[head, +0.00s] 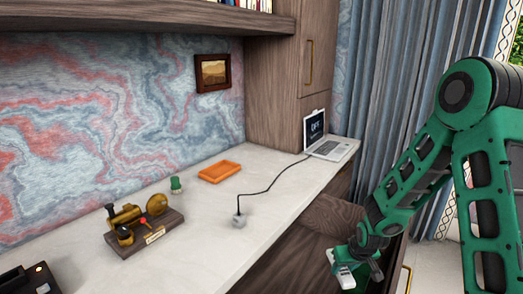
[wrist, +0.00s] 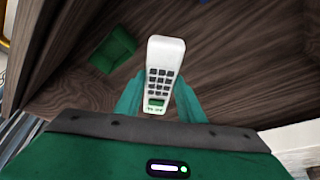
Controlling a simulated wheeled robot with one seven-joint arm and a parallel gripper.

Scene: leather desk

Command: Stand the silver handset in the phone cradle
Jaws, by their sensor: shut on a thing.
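The silver handset (wrist: 164,68) shows pale, nearly white, in the wrist view, with a dark keypad and a small green screen. My gripper (wrist: 158,98) is shut on it, with a green finger on each side. In the head view my gripper (head: 358,262) is low at the right, beside the desk front, with the pale handset (head: 344,273) partly showing at its fingers. A black device (head: 28,281), cut off at the lower left corner of the desk, may be the phone cradle; I cannot tell for sure.
An open wooden drawer (head: 333,214) lies by my gripper; a green object (wrist: 114,48) shows inside it. The front middle is clear.

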